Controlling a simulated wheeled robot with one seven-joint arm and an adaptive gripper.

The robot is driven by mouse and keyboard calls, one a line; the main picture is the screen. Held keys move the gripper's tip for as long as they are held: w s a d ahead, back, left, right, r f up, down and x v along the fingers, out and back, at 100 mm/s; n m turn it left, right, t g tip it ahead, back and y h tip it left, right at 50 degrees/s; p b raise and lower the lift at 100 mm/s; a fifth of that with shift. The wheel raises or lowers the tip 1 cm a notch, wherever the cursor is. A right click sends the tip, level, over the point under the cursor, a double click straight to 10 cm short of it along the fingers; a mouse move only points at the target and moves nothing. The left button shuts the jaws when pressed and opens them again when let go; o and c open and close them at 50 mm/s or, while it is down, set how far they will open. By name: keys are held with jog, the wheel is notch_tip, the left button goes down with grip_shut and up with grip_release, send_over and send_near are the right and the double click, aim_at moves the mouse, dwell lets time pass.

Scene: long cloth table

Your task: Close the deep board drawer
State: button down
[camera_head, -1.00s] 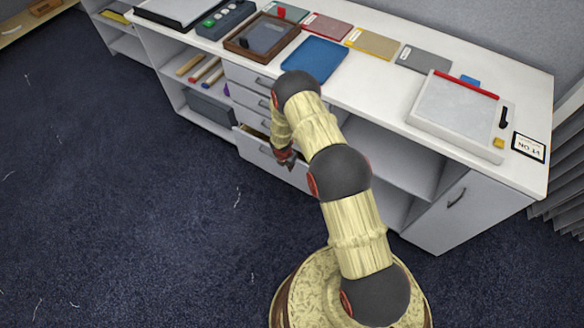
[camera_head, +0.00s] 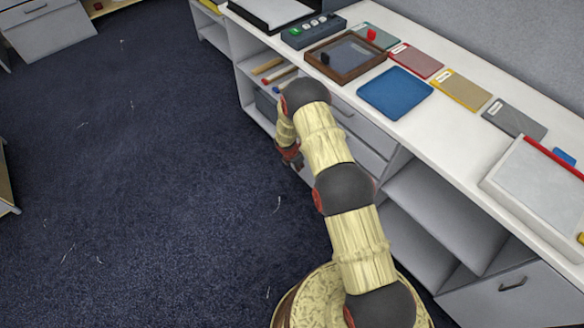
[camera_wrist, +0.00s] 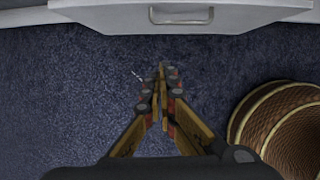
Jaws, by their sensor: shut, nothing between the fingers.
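The deep board drawer is the low grey drawer of the stack. Its front (camera_wrist: 240,18) with a bar handle (camera_wrist: 181,15) crosses the top of the wrist view and appears to stand out from the cabinet there. In the head view my arm hides most of it, so how far it is open cannot be told. My gripper (camera_wrist: 163,75) is shut and empty, with its fingertips apart from the drawer front and over the carpet. In the head view the gripper (camera_head: 291,158) is low in front of the drawer stack.
Upper drawers (camera_head: 362,122) sit under the white tabletop (camera_head: 460,120). Open shelves (camera_head: 440,205) and a handled cupboard door (camera_head: 512,290) lie to the right. A blue mat (camera_head: 394,93) and a framed tray (camera_head: 345,55) lie on top. The carpet (camera_head: 150,190) at left is clear.

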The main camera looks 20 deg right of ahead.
jog(key=w+d+f+b, duration=0.2)
jog(key=d+f+b, duration=0.3)
jog(key=f, duration=0.5)
jog(key=shift+d+f, duration=0.15)
jog(key=shift+d, duration=0.55)
